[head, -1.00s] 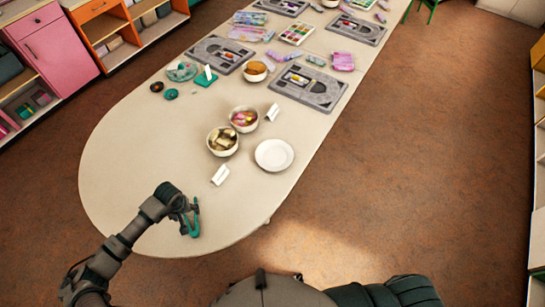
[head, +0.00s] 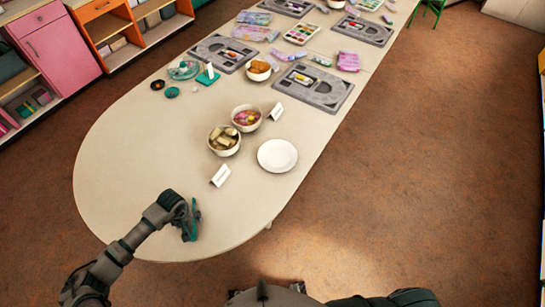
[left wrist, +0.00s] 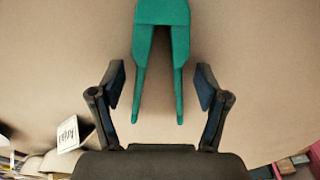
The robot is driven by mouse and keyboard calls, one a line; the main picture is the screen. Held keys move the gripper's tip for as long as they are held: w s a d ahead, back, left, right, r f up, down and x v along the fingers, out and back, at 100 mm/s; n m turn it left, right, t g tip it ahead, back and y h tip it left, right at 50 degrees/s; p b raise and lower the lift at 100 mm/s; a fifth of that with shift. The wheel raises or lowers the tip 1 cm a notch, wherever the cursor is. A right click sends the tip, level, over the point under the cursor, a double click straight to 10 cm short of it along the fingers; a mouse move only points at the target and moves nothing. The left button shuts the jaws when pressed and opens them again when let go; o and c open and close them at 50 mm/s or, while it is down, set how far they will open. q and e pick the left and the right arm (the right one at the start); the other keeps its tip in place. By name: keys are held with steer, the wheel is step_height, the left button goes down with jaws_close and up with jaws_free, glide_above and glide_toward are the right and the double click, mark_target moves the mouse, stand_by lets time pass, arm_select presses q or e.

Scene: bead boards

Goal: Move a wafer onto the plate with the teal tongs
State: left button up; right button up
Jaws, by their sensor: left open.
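The teal tongs (head: 194,228) are at the near left end of the table. In the left wrist view the tongs (left wrist: 160,35) have two prongs pointing toward my gripper. My left gripper (left wrist: 160,85) is open, with one finger on each side of the tongs and a gap on both sides. In the head view my left gripper (head: 187,215) is at the tongs and partly hides them. Pale tan wafers (head: 223,138) lie in a white bowl (head: 225,153). The white plate (head: 277,156) is empty, right of that bowl. My right gripper is not in view.
A second bowl (head: 246,118) with colourful pieces stands behind the wafer bowl. White cards (head: 220,176) stand near the bowls. Grey boards (head: 315,87), a paint tray and packets fill the far table.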

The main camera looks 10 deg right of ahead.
arm_select(q)
steer(key=c, duration=0.7)
steer(key=shift+r, duration=0.15)
step_height(320, 180, up, 3)
steer(key=shift+r+p, duration=0.1)
steer(key=shift+p, duration=1)
step_height(320, 180, up, 8)
steer(key=p, duration=0.4)
steer(key=shift+r+p, duration=0.25)
steer(key=shift+p, duration=0.15)
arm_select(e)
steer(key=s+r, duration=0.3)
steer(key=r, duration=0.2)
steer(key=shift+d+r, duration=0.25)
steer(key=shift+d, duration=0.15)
